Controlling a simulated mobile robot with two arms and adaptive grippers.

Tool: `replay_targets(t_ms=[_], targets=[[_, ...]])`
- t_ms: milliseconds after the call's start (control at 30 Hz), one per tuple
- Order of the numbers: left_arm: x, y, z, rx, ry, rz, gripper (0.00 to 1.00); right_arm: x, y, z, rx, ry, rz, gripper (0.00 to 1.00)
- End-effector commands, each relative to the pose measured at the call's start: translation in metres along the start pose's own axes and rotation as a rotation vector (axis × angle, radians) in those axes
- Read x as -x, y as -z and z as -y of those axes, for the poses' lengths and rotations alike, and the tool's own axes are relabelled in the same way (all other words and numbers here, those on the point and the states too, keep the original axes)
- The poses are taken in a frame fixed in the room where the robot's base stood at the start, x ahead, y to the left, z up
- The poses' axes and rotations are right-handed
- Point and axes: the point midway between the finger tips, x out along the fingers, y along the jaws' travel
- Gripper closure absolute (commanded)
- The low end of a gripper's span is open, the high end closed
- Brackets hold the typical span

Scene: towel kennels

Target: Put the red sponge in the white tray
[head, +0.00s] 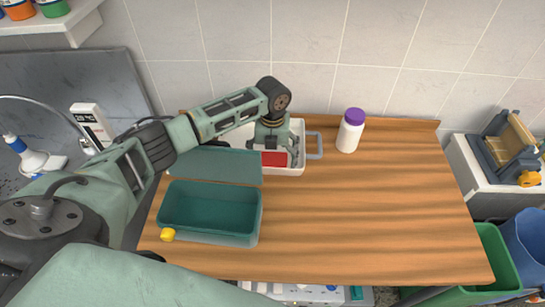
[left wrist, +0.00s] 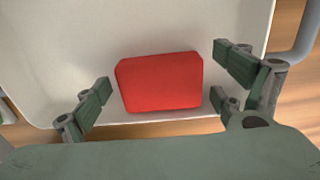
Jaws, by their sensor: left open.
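The red sponge (head: 274,159) lies inside the white tray (head: 291,170), near the tray's front wall. The tray stands on the wooden table toward the wall. In the left wrist view the sponge (left wrist: 160,82) sits on the floor of the tray (left wrist: 70,45), between the fingers and apart from them. My left gripper (head: 276,150) is over the tray, pointing down. In the left wrist view my left gripper (left wrist: 160,92) is open, with nothing held. My arm hides the left part of the tray in the head view. My right gripper is not in view.
A teal box (head: 210,236) with its lid open stands in front of the tray. A white bottle with a purple cap (head: 349,135) stands right of the tray's handle. The right half of the wooden table (head: 390,220) is clear.

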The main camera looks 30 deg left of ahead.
Motion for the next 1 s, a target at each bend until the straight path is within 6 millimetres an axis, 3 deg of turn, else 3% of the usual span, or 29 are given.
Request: replay_targets(t_ms=[533,700,1000], targets=[[0.102,-0.002,0.001,0.001,0.003,0.004,0.10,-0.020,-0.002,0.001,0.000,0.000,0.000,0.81],[0.117,-0.001,0.000,0.000,0.002,0.001,0.10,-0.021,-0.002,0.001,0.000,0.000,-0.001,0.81],[0.119,0.000,0.000,0.000,0.001,0.001,0.10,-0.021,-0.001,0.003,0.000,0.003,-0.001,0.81]])
